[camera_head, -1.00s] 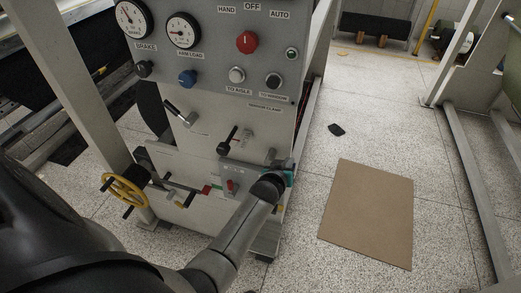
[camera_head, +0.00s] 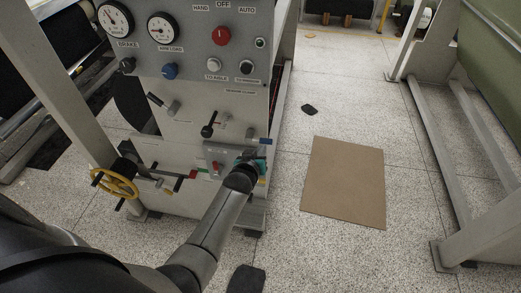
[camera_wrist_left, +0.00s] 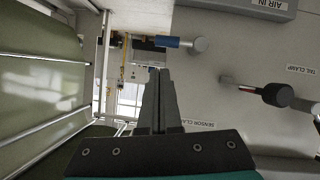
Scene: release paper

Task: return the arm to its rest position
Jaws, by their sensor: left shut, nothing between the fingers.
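My left arm comes in from the lower left in the head view and reaches toward the lower part of the grey control panel (camera_head: 205,95). My left gripper (camera_head: 258,160) is at the panel's lower right, mostly hidden behind its own wrist. In the left wrist view the gripper (camera_wrist_left: 160,75) has its fingers together with nothing between them. Beyond the fingertips is a blue-handled lever (camera_wrist_left: 168,41); I cannot tell whether they touch it. A black-knobbed lever (camera_wrist_left: 277,95) by the TAIL CLAMP label stands to the right, apart from the fingers. My right gripper is not in view.
A yellow handwheel (camera_head: 115,184) sticks out at the panel's lower left. A brown board (camera_head: 344,182) lies on the speckled floor to the right. A small dark piece (camera_head: 309,109) lies behind it. A machine frame (camera_head: 440,150) stands at the far right.

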